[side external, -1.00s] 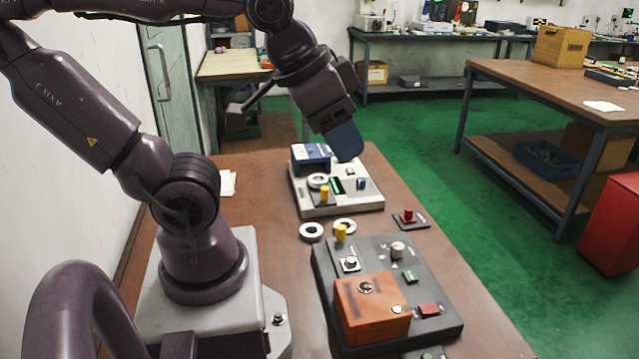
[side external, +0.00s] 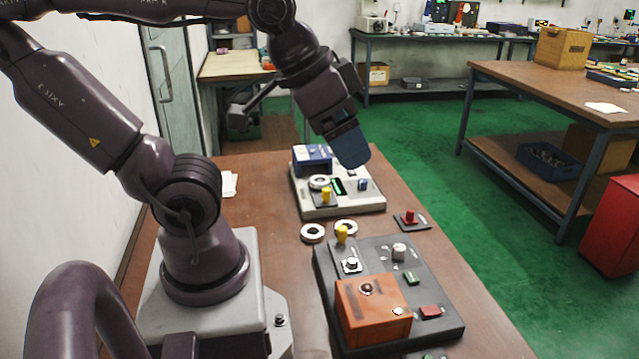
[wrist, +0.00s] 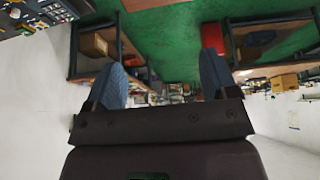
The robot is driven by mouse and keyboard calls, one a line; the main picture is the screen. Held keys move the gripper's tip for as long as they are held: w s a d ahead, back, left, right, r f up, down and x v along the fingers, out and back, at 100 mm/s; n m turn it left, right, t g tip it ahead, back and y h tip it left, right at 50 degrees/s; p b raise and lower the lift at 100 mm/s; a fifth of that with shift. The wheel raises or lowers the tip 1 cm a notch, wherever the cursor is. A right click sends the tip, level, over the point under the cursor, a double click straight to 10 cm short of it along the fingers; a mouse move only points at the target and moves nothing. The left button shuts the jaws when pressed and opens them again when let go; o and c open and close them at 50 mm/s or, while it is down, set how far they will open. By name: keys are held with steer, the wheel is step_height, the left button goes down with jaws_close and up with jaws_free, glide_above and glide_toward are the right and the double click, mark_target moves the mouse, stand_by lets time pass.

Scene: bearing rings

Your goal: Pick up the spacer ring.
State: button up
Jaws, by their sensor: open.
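Three pale rings show in the side external view, and I cannot tell which one is the spacer ring. One ring (side external: 313,241) lies flat on the brown table. A second ring (side external: 337,223) lies just right of it, close to a yellow knob. A third ring (side external: 319,176) rests on the light grey panel, beside a blue block. My gripper (side external: 352,152) is above the far end of that panel, higher than all the rings. In the wrist view, its blue fingers stand wide apart with nothing between them (wrist: 162,80). No ring shows in the wrist view.
The light grey panel (side external: 348,205) carries a blue block (side external: 311,153) and a yellow knob. The dark panel (side external: 440,290) in front carries an orange box (side external: 372,311) and knobs. A small red-knobbed plate (side external: 422,226) sits at right. Bare table lies left of the panels.

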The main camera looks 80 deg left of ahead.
steer(key=shift+o, duration=0.5)
steer(key=n+g+y, duration=0.4)
steer(key=n, duration=0.9)
glide_toward(320, 180)
steer(key=shift+w+x, duration=0.2)
steer(key=shift+x, duration=1)
steer(key=shift+s+x, duration=0.1)
steer(key=shift+x, duration=1.35)
steer(key=shift+s+x, duration=0.15)
steer(key=shift+x, duration=1.3)
steer(key=shift+d+f, duration=0.1)
steer(key=shift+c, duration=0.5)
